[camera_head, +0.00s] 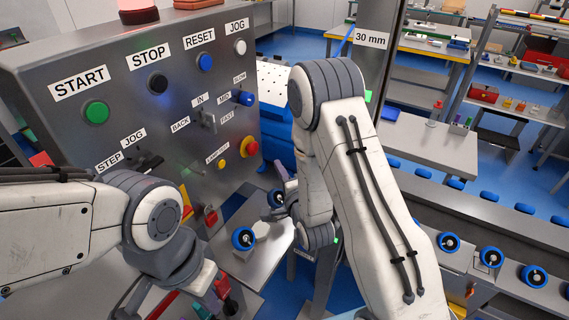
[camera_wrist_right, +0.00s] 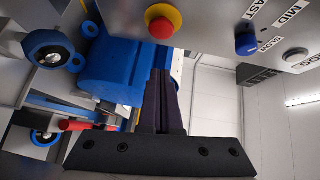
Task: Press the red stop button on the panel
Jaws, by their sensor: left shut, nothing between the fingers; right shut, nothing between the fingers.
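The red button (camera_head: 249,147) is a mushroom button on a yellow collar, low at the right edge of the grey panel (camera_head: 222,183). The button under the STOP label (camera_head: 149,57) is black (camera_head: 157,82). In the right wrist view the red button (camera_wrist_right: 160,28) shows whole, above the tips of my right gripper (camera_wrist_right: 161,75). The right gripper is shut and empty, with a visible gap to the button. My left gripper (camera_head: 212,298) is shut and empty low in front of the panel, far below the red button; its fingertips are hard to make out.
Near the red button are a blue knob (camera_head: 243,98), a small yellow button (camera_head: 222,165) and a lever (camera_head: 208,122). A blue cylindrical body (camera_wrist_right: 115,70) lies behind the right fingers. A roller conveyor (camera_head: 480,215) runs at the right, with shelves behind.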

